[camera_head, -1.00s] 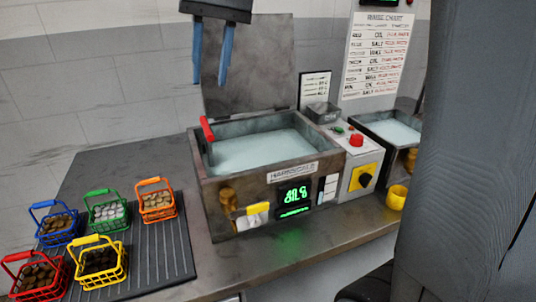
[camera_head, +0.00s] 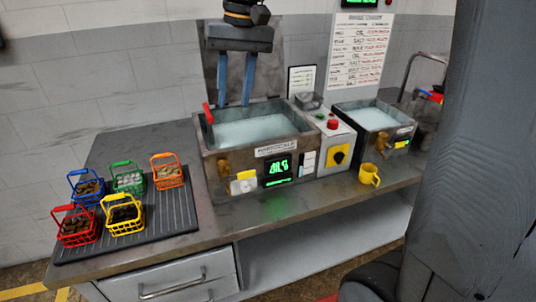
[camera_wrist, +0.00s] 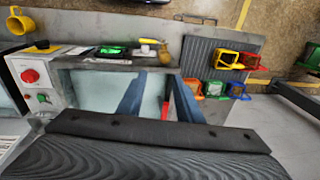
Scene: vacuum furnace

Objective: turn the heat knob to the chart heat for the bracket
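A black rotary knob on a yellow plate (camera_head: 339,156) is on the front of the grey control box, right of the left tank. It also shows in the wrist view (camera_wrist: 42,45), partly visible at the left. The wall chart (camera_head: 360,52) hangs behind the tanks; its rows are too small to read surely. My gripper (camera_head: 235,98) hangs over the left tank, fingers apart and pointing down, with nothing between them. In the wrist view its two blue fingers (camera_wrist: 160,100) are spread over the tank. It is apart from the knob. I cannot tell which part is the bracket.
The left tank (camera_head: 222,171) holds pale liquid and has a raised lid and green display (camera_head: 278,170). A red button (camera_head: 332,124) tops the control box. A yellow mug (camera_head: 369,175) stands right of the knob. Several coloured baskets sit on the ribbed mat (camera_head: 170,218).

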